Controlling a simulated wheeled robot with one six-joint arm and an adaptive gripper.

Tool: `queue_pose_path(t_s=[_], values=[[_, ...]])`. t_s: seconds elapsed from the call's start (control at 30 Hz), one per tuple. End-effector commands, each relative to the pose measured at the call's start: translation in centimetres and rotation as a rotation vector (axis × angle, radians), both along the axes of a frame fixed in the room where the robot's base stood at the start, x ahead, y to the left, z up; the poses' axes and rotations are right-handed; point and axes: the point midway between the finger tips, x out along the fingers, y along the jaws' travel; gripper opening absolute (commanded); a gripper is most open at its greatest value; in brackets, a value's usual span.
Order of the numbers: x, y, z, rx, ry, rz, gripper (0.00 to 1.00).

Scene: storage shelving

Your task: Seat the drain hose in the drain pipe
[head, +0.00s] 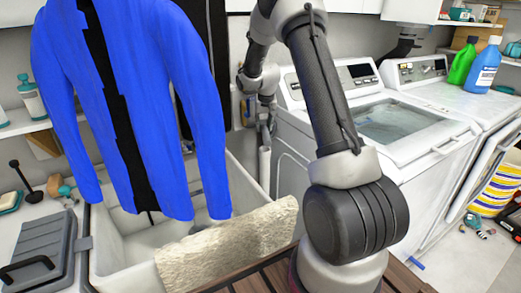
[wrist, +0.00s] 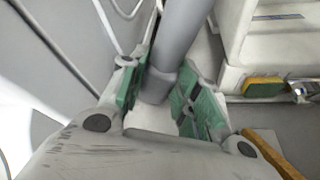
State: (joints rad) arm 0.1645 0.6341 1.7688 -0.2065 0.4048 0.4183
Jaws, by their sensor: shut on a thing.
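My gripper (head: 266,118) is back between the sink and the left washing machine, small and partly hidden in the head view. Below it stands a pale upright pipe (head: 264,168), which looks like the drain pipe. In the wrist view, the green-padded fingers of my gripper (wrist: 160,100) are closed on either side of a thick grey tube (wrist: 180,38) with a wider collar. I take the held part to be the drain hose, but its end is hidden between the pads. I cannot tell whether it is inside the pipe.
A white washing machine (head: 400,140) stands to the right. A utility sink (head: 235,185) with a rough pale slab (head: 225,245) across its front is at left. A blue jacket (head: 135,100) hangs over it. Thin white tubing (wrist: 105,20) runs beside the left finger.

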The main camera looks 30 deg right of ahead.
Motion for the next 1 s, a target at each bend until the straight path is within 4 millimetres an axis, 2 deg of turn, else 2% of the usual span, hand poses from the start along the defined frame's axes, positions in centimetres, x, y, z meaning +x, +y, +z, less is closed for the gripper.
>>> queue_pose_path(t_s=[0.1, 0.27, 0.47, 0.83, 0.87, 0.97, 1.0], values=[[0.0, 0.1, -2.0, 0.0, 0.002, 0.003, 0.07], [0.0, 0.1, -3.2, -0.001, 0.0, 0.003, 0.07], [0.0, 0.1, -6.1, 0.0, 0.001, 0.002, 0.07], [0.0, 0.1, -6.7, -0.001, -0.001, 0.003, 0.07], [0.0, 0.1, -6.6, -0.001, -0.001, 0.003, 0.35], [0.0, 0.1, -6.6, 0.0, -0.001, 0.002, 0.53], [0.0, 0.1, -6.6, 0.0, -0.001, 0.002, 0.53]])
